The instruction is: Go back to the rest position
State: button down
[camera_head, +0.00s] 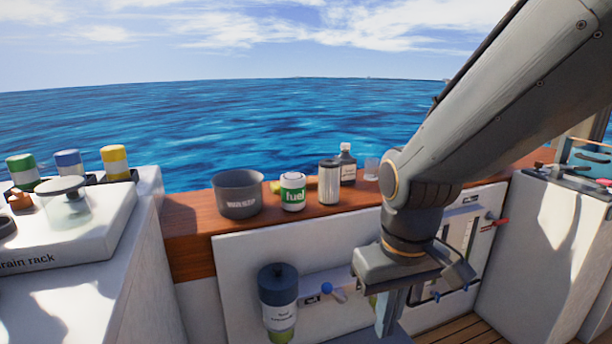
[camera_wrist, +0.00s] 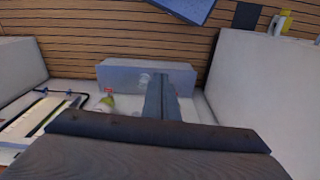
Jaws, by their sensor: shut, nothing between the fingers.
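My gripper (camera_head: 386,318) hangs below the wrist at the right of the middle in the head view, in front of the white panel under the wooden ledge. Its fingers are together with nothing between them. In the wrist view my gripper (camera_wrist: 160,85) shows as a narrow dark bar pointing away over a grey box-like block (camera_wrist: 120,76). I cannot tell how far its tips are from that block. My arm reaches down from the upper right of the head view.
On the wooden ledge (camera_head: 190,215) stand a grey waste pot (camera_head: 237,200), a fuel can (camera_head: 292,192), a metal canister (camera_head: 329,182) and a dark bottle (camera_head: 347,166). A dark-topped filter (camera_head: 278,300) and a blue-knobbed valve (camera_head: 327,288) are on the panel. The drain rack (camera_head: 70,235) stands left.

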jog(key=s+a+r, duration=0.2)
jog(key=s, duration=0.2)
jog(key=d+r+m+p, duration=0.3)
jog(key=d+r+p, duration=0.4)
jog(key=p, duration=0.8)
jog(key=shift+d+r+g+p, duration=0.25)
jog(key=shift+d+g+p, duration=0.15)
jog(key=shift+d, duration=0.35)
jog(key=shift+s, duration=0.1)
